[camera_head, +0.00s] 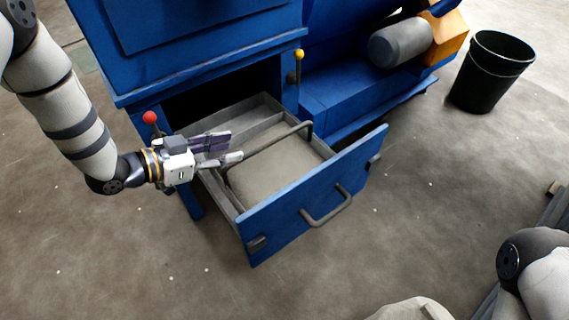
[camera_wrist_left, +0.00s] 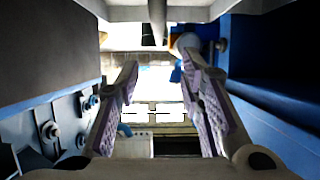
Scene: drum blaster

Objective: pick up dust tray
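The dust tray (camera_head: 275,172) is a grey, open box behind a blue front panel (camera_head: 285,222), pulled out of the blue machine's lower opening. A dark bar handle (camera_head: 270,143) arches over the tray, and a second handle (camera_head: 328,208) is on the front panel. My left gripper (camera_head: 236,146) is over the tray's left side, close to the arched handle. In the left wrist view its two purple-padded fingers (camera_wrist_left: 160,100) are wide apart with nothing visible gripped. Whether they straddle the bar is unclear. My right gripper is outside the views.
The blue machine (camera_head: 200,45) rises behind the tray. A red-knobbed lever (camera_head: 150,118) is next to my left wrist, and a yellow-knobbed lever (camera_head: 299,55) is further right. A black bin (camera_head: 490,72) stands at the far right. The floor before the tray is clear.

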